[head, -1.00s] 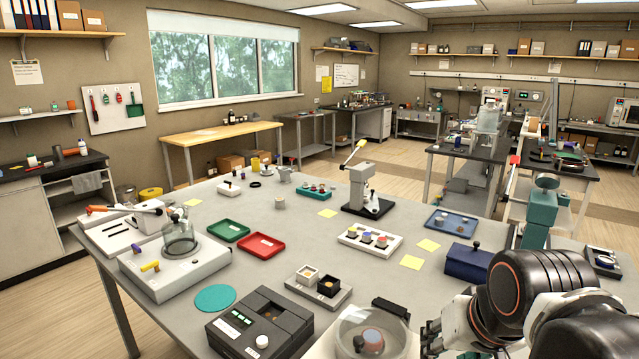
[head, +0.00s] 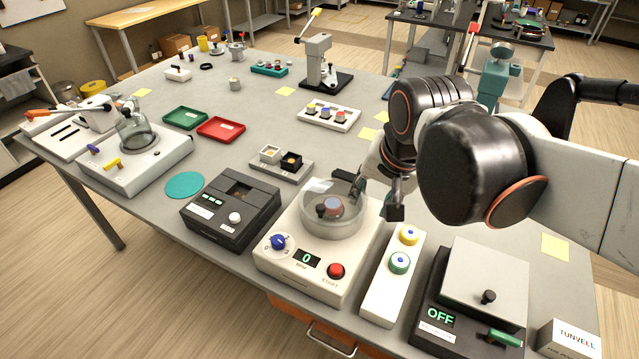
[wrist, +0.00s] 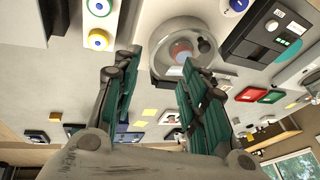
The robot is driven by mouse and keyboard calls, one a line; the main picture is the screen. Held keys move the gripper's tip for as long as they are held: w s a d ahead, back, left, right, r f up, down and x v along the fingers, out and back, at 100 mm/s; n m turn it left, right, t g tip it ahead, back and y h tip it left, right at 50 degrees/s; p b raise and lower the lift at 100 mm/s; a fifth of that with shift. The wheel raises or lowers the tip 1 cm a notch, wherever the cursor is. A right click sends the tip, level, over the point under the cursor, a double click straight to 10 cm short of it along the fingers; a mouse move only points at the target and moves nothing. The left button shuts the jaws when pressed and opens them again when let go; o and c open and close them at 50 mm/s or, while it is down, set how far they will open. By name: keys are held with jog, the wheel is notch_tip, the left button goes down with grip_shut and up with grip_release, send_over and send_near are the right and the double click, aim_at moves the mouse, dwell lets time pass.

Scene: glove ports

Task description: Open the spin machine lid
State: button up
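The spin machine (head: 317,275) is a cream box at the front of the table, with a blue knob, a display reading 0 RPM and a red START button. Its clear round lid (head: 345,222) is down over the chamber, with a dark grip on its near left side and a dark hinge-like part behind. A red-and-blue item shows through it. My gripper (head: 391,198) hangs just right of the lid, apparently apart from it. In the wrist view my gripper (wrist: 160,64) is open and empty, green pads spread, with the lid (wrist: 160,62) ahead.
A dark box (head: 228,215) with a display stands left of the machine. A white panel (head: 388,287) with yellow and green buttons stands close on its right, then a device reading OFF (head: 440,316).

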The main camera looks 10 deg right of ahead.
jog(key=w+a+r+m+g+p, duration=0.2)
jog(key=w+a+r+m+p, duration=0.1)
jog(key=w+a+m+p, duration=0.15)
jog(key=m+g+p, duration=0.2)
jog(key=m+p, duration=0.2)
jog(key=m, duration=0.1)
send_near(321, 207)
jog(key=shift+m, duration=0.25)
jog(key=f+b, duration=0.1)
jog(key=f, duration=0.3)
jog(key=f+b, duration=0.1)
jog(key=f, duration=0.3)
jog(key=shift+w+a+f, duration=0.15)
jog(key=shift+w, duration=0.05)
jog(key=shift+c, duration=0.3)
grip_shut()
